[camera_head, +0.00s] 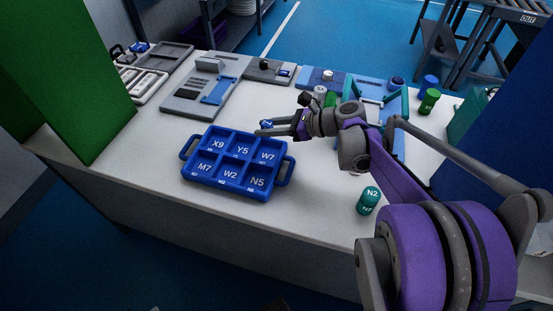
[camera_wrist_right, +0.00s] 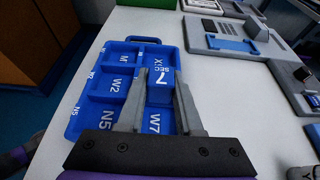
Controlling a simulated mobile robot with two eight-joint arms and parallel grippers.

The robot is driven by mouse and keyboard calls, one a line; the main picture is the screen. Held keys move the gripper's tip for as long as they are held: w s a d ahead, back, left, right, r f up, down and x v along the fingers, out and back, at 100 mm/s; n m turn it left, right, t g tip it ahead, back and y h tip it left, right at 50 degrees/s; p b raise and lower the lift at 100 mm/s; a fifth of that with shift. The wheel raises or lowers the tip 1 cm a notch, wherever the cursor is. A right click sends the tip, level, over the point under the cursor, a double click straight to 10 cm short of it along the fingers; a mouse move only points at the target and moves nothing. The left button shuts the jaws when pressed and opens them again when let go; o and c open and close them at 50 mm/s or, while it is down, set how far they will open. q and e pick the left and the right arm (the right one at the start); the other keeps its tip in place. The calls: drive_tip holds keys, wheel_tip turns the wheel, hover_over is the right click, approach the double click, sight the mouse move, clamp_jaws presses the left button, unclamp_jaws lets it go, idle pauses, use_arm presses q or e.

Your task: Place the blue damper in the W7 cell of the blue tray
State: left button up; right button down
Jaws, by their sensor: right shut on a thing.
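The blue tray (camera_head: 225,188) lies on the white table, with labelled cells X9, Y5, W7, M7, W2 and N5. The W7 cell (camera_head: 268,157) is at its back right; in the wrist view its label (camera_wrist_right: 154,123) shows between the fingers. My right gripper (camera_head: 264,128) is shut on the blue damper (camera_wrist_right: 161,84), which has white print including a 7. In the head view the damper (camera_head: 266,122) is a small blue patch at the fingertips. The gripper is just behind the tray's back right side, seemingly above the table. My left gripper is not in view.
A teal cylinder (camera_head: 368,201) marked N2 stands at the right front of the table. Grey fixtures (camera_head: 203,92) stand behind the tray, and green and blue cylinders (camera_head: 429,101) stand at the back right. A tall green block (camera_head: 75,80) is at the left. Table left of the tray is clear.

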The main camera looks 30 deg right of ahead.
drive_tip(key=b, duration=0.1)
hover_over(257, 152)
drive_tip(key=s+d, duration=0.2)
drive_tip(key=s, duration=0.1)
drive_tip(key=f, duration=0.5)
drive_tip(key=shift+w+d+f, duration=0.1)
drive_tip(key=shift+w+f, duration=0.15)
drive_tip(key=shift+f, duration=0.15)
drive_tip(key=shift+f+b, duration=0.6)
drive_tip(key=shift+f, duration=1.35)
drive_tip(key=shift+s, duration=0.1)
drive_tip(key=shift+f, duration=0.2)
drive_tip(key=c, duration=0.8)
unclamp_jaws()
drive_tip(key=shift+c, duration=0.2)
